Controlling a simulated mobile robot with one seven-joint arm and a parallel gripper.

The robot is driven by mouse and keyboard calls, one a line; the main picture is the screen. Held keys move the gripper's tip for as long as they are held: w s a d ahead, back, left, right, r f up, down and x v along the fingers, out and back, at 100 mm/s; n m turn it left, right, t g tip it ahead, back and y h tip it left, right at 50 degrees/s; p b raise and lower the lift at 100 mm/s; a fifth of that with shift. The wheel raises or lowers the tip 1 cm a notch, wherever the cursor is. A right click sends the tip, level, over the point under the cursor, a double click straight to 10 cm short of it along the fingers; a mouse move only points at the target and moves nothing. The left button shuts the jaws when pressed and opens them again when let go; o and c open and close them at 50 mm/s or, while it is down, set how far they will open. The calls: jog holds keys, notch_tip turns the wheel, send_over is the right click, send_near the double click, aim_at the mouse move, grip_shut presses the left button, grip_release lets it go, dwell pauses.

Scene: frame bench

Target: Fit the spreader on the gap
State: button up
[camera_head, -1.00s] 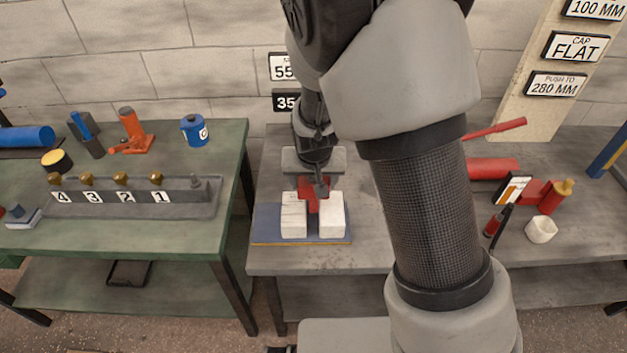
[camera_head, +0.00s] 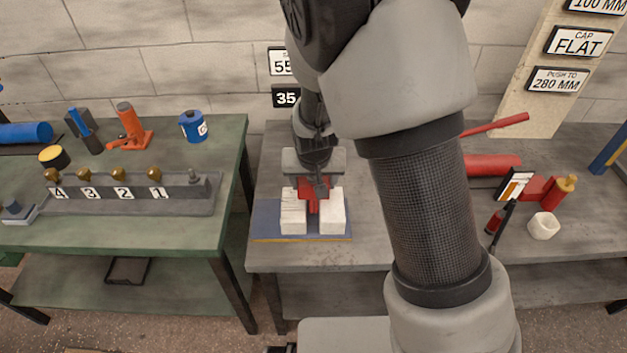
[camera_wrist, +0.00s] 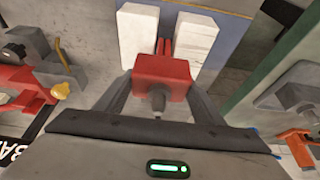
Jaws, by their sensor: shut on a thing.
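The red spreader (camera_head: 313,190) has a block-like body with narrow red jaws (camera_wrist: 164,47). My gripper (camera_head: 317,180) is shut on the body, with one finger on each side in the wrist view (camera_wrist: 163,82). Two white blocks, left (camera_head: 293,214) and right (camera_head: 331,214), stand side by side with a narrow gap between them. The jaws point into the gap at its end nearest my gripper. I cannot tell how deep they sit or whether they touch the blocks.
The blocks stand on a blue plate (camera_head: 267,222) on the grey bench (camera_head: 370,255). On the green bench (camera_head: 110,235) at left are a numbered valve manifold (camera_head: 205,205) and an orange jack (camera_head: 131,130). Red tools, including a cylinder (camera_head: 492,165), lie at right.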

aim_at(313, 192)
jog(key=shift+w+f+b, duration=0.1)
jog(key=shift+f+b, duration=1.55)
jog(key=shift+f, duration=0.5)
jog(key=o, duration=1.8)
jog(key=shift+r, duration=0.1)
jog(key=shift+c, duration=0.2)
jog(key=shift+o, duration=1.1)
jog(key=p+v, duration=0.5)
jog(key=v, duration=1.2)
jog(key=shift+s+p, duration=0.25)
jog(key=shift+p, duration=0.1)
